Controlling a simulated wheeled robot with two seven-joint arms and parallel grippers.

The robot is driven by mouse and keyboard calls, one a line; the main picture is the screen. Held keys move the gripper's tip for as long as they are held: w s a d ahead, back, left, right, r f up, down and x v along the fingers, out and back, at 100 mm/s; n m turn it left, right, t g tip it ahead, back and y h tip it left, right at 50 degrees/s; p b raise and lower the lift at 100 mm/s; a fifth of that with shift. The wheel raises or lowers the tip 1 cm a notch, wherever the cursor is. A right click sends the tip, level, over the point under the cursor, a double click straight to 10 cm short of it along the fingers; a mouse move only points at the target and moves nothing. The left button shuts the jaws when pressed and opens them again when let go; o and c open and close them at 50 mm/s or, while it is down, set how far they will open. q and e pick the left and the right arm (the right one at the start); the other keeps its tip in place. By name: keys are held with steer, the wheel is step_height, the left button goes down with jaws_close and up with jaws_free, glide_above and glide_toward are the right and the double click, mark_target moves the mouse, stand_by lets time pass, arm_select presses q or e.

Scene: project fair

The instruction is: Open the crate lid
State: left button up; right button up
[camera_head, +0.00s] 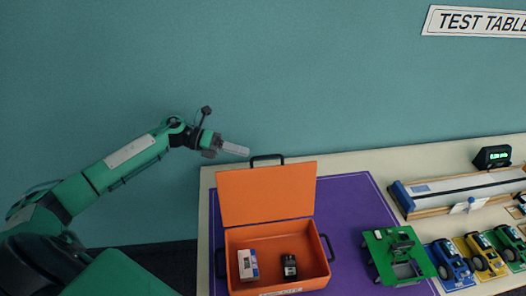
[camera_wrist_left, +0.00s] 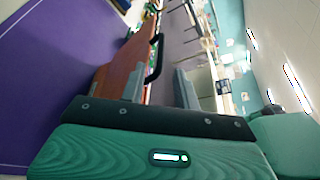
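The orange crate (camera_head: 322,262) stands on the purple mat, with its lid (camera_head: 266,195) raised upright at the back. The lid's black handle (camera_head: 267,158) is at its top edge. Inside the crate are a white box (camera_head: 248,264) and a small black object (camera_head: 289,267). My left gripper (camera_head: 242,151) is just left of the handle, above the lid's upper left corner, and holds nothing that I can see. In the left wrist view its fingers (camera_wrist_left: 160,78) are apart, with the lid (camera_wrist_left: 123,60) and black handle (camera_wrist_left: 155,58) close by. My right gripper is out of view.
The purple mat (camera_head: 345,215) lies on a pale table. Right of the crate are a green device (camera_head: 395,255), several toy cars (camera_head: 450,264), a long track (camera_head: 460,190) and a display (camera_head: 492,157). The wall is behind; space above the table is clear.

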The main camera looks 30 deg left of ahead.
mark_target(263, 157)
arm_select(q)
steer(key=p+x, duration=0.2)
steer(key=x, duration=0.4)
steer(key=shift+r, duration=0.2)
steer(key=shift+w+d+f, duration=0.2)
steer(key=shift+d+f, duration=0.05)
steer(key=shift+d, duration=0.2)
jaws_close()
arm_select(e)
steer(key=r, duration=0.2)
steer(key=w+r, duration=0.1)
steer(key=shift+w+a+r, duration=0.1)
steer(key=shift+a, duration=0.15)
